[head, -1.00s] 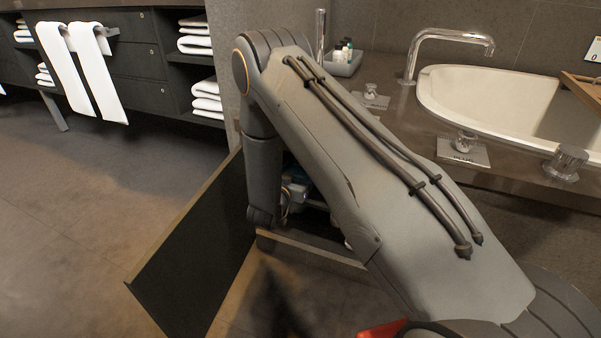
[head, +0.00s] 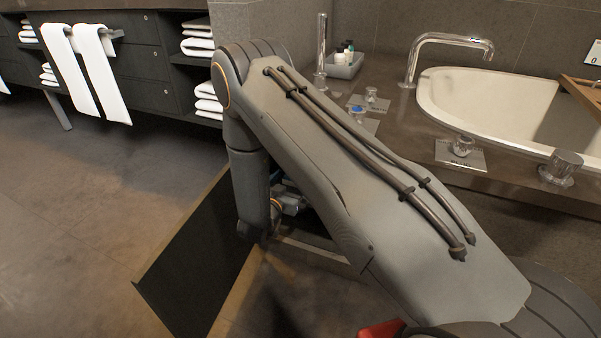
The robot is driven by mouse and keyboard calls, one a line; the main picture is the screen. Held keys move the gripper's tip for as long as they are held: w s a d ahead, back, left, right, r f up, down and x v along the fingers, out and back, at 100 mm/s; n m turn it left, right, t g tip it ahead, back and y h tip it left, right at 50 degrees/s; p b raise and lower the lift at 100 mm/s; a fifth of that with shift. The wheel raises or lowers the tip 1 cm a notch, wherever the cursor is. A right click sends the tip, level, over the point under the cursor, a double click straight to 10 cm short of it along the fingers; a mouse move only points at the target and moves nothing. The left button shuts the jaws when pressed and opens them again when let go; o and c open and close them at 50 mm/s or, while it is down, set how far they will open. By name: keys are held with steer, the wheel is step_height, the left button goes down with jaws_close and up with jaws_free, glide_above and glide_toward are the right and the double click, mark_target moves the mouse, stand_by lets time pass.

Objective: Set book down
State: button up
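No book can be made out in the head view. My arm crosses the middle of the picture and bends down at the left into the opening of a low cabinet (head: 318,250). A small grey part of my wrist or gripper (head: 291,199) shows beside the lower arm link, inside that opening. The fingertips are hidden behind my arm, so I cannot see whether they are open or what they hold. A small bluish patch shows just above this part; I cannot tell what it is.
A dark door panel (head: 195,265) stands open left of the opening, close to my arm. The stone counter (head: 395,125) above carries a basin (head: 500,100), a faucet (head: 445,40) and a tray of small bottles (head: 343,65). The floor (head: 80,210) at left is clear.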

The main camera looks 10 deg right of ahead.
steer(key=shift+o, duration=0.4)
steer(key=v, duration=0.2)
steer(key=shift+s+a+r, duration=0.1)
steer(key=shift+s+a, duration=0.05)
steer(key=shift+a, duration=0.05)
steer(key=shift+w+d+r+g+y+b, duration=0.15)
steer(key=shift+r+g+y+b, duration=0.15)
steer(key=shift+r, duration=0.15)
steer(key=shift+w+d+r+g+y+b, duration=0.1)
steer(key=shift+d+r+g+y+b, duration=0.15)
steer(key=shift+r, duration=0.2)
steer(key=shift+s+d+r+g+y+b, duration=0.15)
steer(key=shift+r+g+y+b, duration=0.1)
steer(key=shift+r+g+b, duration=0.3)
steer(key=shift+b+x, duration=2.2)
steer(key=shift+x, duration=1.65)
steer(key=shift+r, duration=0.1)
steer(key=shift+c, duration=0.4)
steer(key=c, duration=1.3)
steer(key=shift+o, duration=0.2)
steer(key=shift+r, duration=0.1)
